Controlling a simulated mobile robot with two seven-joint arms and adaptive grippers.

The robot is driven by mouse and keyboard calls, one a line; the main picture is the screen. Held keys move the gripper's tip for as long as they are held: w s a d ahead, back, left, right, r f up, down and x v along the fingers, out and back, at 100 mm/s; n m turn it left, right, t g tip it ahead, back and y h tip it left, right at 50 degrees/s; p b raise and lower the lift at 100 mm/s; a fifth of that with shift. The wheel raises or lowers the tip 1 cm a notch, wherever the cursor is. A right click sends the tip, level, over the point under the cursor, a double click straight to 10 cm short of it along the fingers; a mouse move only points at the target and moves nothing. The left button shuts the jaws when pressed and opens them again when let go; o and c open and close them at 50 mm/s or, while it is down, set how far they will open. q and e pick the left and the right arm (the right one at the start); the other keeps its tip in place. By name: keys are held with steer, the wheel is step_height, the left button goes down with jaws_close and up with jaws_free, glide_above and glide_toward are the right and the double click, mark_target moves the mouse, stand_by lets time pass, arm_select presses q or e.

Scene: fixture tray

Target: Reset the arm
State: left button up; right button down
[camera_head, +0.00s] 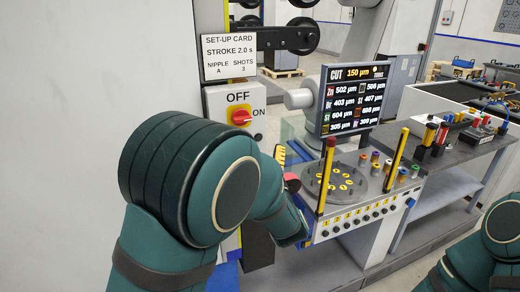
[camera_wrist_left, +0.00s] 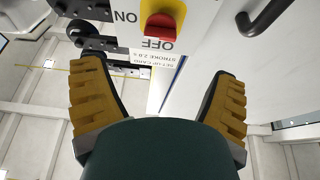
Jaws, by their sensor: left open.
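My left arm rises from the bottom in the head view and bends right, hiding most of its gripper. One yellow-padded finger (camera_head: 280,155) shows beyond the arm. In the left wrist view my left gripper (camera_wrist_left: 158,72) is open and empty, its two yellow fingers wide apart. It faces the white panel with the rotary switch. The red knob on a yellow plate (camera_head: 241,117) sits between OFF above and ON to its right; it also shows in the wrist view (camera_wrist_left: 162,22). The gripper is apart from it. My right arm (camera_head: 485,250) enters at lower right; its gripper is out of view.
A set-up card (camera_head: 229,58) is fixed above the switch. A fixture table with a round plate (camera_head: 340,178), yellow-and-red posts and coloured pieces stands right of the arm. A display (camera_head: 352,98) hangs over it. A black handle (camera_wrist_left: 262,22) shows in the wrist view.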

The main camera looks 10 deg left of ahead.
arm_select(q)
steer(key=s+f+m+g+h+b, duration=0.15)
steer(key=f+h, duration=0.25)
steer(key=f, duration=0.7)
steer(key=s+a+f+m+g+h, duration=0.1)
steer(key=f+g+h, duration=0.2)
steer(key=f, duration=0.7)
steer(key=s+f+m+g+h+b, duration=0.1)
steer(key=f+m+g+h, duration=0.2)
steer(key=f, duration=0.8)
steer(key=s+d+f+g+h+b, duration=0.1)
steer(key=s+d+f+g+h, duration=0.1)
steer(key=s+f, duration=0.5)
steer(key=s+d+f+g+h+b, duration=0.1)
steer(key=s+f+g+h, duration=0.3)
steer(key=s, duration=0.9)
step_height(320, 180, down, 4)
steer(key=d+g, duration=0.1)
steer(key=g, duration=0.2)
steer(key=shift+s+d+n+h, duration=0.25)
steer(key=shift+s+n+h, duration=0.05)
steer(key=shift+s+n, duration=0.1)
